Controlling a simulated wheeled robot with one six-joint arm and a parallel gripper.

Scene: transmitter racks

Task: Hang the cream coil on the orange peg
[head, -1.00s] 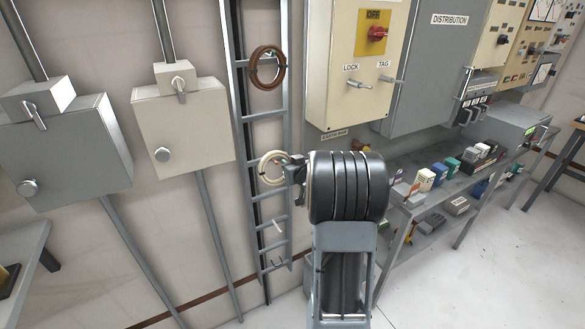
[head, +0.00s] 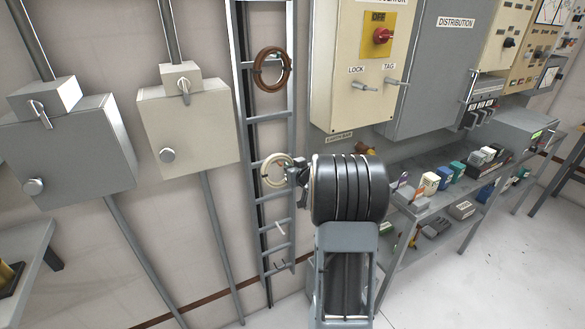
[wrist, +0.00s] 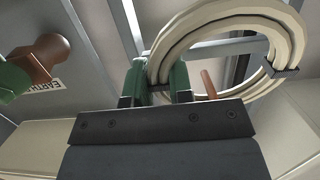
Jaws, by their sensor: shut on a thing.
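The cream coil (head: 265,180) is a ring with dark ties, held in front of the ladder rack. It fills the upper right of the wrist view (wrist: 215,18). My gripper (head: 297,172) is shut on the coil's side; its green-sided fingers (wrist: 158,85) grip the coil's left part in the wrist view. An orange-brown peg (wrist: 208,83) shows through the coil's opening, just right of the fingers. I cannot tell whether the peg passes through the ring or stands behind it. The peg is not clearly visible in the head view.
A brown coil (head: 259,70) hangs higher on the ladder rack (head: 248,130). A white peg (head: 280,228) and a dark peg (head: 279,266) are lower. A brown knob (wrist: 48,57) with a green part lies left in the wrist view. A cream cabinet (head: 350,100) stands close right.

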